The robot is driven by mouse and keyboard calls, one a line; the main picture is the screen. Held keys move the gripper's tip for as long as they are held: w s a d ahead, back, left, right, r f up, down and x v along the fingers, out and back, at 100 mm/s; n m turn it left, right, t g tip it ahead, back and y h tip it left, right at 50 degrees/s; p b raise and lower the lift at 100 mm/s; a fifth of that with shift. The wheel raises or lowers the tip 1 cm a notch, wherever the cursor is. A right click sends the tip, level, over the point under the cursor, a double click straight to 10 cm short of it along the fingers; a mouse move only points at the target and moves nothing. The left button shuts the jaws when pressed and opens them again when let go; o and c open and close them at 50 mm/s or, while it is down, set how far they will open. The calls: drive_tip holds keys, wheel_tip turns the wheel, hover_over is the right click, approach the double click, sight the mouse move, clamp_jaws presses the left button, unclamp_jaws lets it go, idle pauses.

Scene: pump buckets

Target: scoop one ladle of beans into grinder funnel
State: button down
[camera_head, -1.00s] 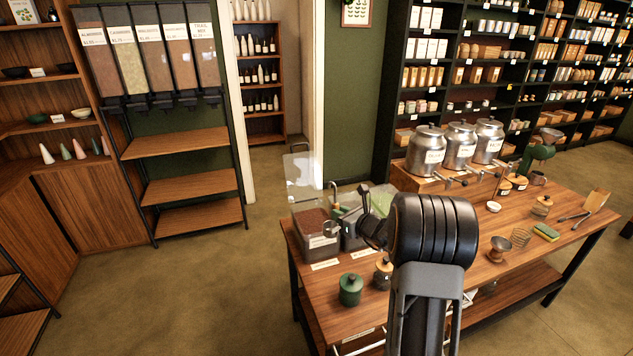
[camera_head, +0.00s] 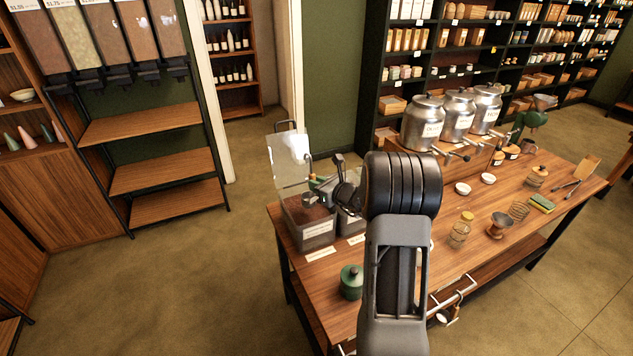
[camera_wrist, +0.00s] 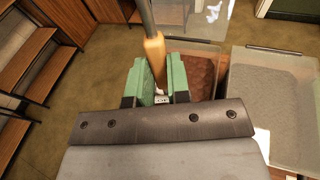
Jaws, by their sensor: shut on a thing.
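My gripper (camera_wrist: 159,72), with green finger pads, is shut on the wooden handle of a ladle (camera_wrist: 153,48). Its metal shaft runs up out of the wrist view, and its bowl is not visible. In the head view my gripper (camera_head: 318,190) is over the left clear bin (camera_head: 312,232), partly hidden by my arm. That bin holds reddish-brown beans (camera_head: 303,212), and its clear lid stands raised. The beans also show in the wrist view (camera_wrist: 200,72). The green grinder (camera_head: 532,122) with its funnel (camera_head: 544,102) stands at the table's far right end.
A second bin (camera_wrist: 275,100) with grey contents adjoins on the right. A green jar (camera_head: 351,282) stands at the table's front left. Metal canisters (camera_head: 458,117) stand on a wooden stand between bins and grinder. Small jars and a dripper (camera_head: 500,224) occupy the right front.

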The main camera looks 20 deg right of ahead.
wheel_tip(320, 180, down, 8)
drive_tip(key=b, duration=0.7)
drive_tip(key=shift+f+b, duration=0.15)
drive_tip(key=shift+b, duration=0.25)
wheel_tip(320, 180, up, 11)
drive_tip(key=p, duration=0.7)
drive_tip(key=shift+s+a, duration=0.1)
idle(1.2)
